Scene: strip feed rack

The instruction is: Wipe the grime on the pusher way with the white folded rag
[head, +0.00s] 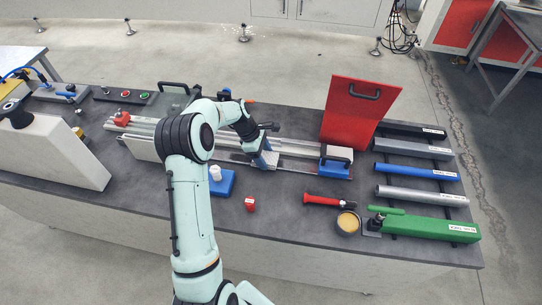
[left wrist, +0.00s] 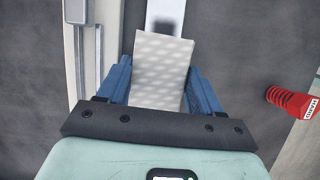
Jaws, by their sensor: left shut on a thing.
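My left gripper (head: 266,160) is shut on the white folded rag (left wrist: 160,65), which stands between its blue fingers in the left wrist view. In the head view a pale bit of the rag (head: 270,159) shows at the fingertips, over the long metal way at mid table. In the left wrist view a pale strip (left wrist: 165,8), seemingly the pusher way, runs beyond the rag. A dark smudge of grime (left wrist: 165,26) lies on it just past the rag's far edge. I cannot tell whether the rag touches the strip. My right gripper is not in view.
A pusher block with a dark handle (head: 336,155) stands right of the gripper. A red upright panel (head: 358,110) is behind it. A blue tray with a white bottle (head: 216,175), a small red item (head: 250,204), a red-handled tool (head: 322,200) and a tin (head: 348,223) lie in front.

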